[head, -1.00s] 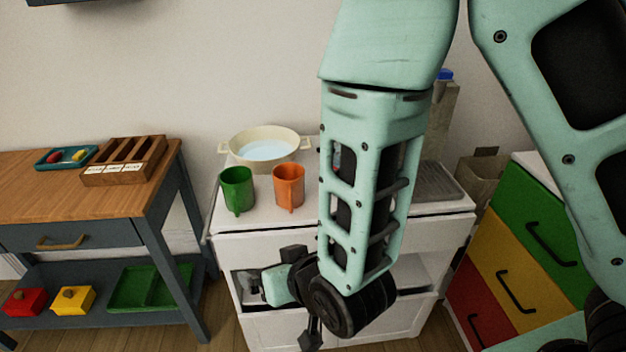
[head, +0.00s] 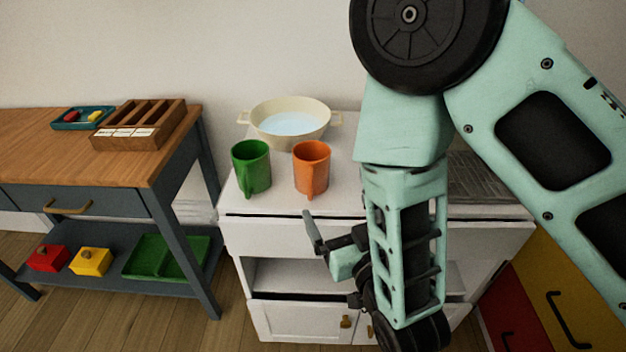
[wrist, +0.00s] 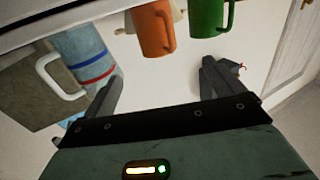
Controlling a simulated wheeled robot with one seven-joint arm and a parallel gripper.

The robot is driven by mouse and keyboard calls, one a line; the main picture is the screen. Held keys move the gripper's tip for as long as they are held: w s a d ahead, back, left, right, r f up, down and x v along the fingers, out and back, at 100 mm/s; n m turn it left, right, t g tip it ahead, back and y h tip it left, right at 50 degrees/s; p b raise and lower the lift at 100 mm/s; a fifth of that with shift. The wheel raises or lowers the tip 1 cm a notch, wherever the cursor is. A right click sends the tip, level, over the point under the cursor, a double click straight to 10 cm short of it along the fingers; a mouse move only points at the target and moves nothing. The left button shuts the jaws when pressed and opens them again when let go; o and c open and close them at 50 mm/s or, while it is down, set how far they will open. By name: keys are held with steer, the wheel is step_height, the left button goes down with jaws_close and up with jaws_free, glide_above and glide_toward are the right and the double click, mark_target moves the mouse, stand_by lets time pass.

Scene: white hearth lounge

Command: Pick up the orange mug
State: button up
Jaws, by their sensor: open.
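The orange mug (head: 312,166) stands upright on the white cabinet top (head: 285,207), its handle towards me. It also shows at the top of the wrist view (wrist: 152,28). A green mug (head: 251,168) stands just left of it in the head view, and right of it in the wrist view (wrist: 207,17). My gripper (head: 328,266) is in front of the cabinet, below the orange mug in the head view. In the wrist view my gripper (wrist: 160,84) has its fingers spread with nothing between them, apart from the mug.
A cream pot (head: 290,120) stands behind the mugs. A striped blue-white container (wrist: 85,55) and a brownish box (wrist: 35,90) show in the wrist view. A wooden table (head: 60,158) stands at left, coloured drawers (head: 555,300) at right. My arm hides the cabinet's right part.

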mark_target(318, 170)
steer(key=b+x, duration=0.1)
steer(key=x, duration=0.7)
steer(key=shift+w+a, duration=0.15)
steer(key=shift+a, duration=0.05)
steer(key=shift+d+x, duration=0.2)
steer(key=shift+x, duration=1.35)
steer(key=shift+d+x, duration=0.2)
steer(key=shift+x, duration=1.35)
steer(key=shift+w+f, duration=0.1)
steer(key=shift+w, duration=0.05)
steer(key=c, duration=1.2)
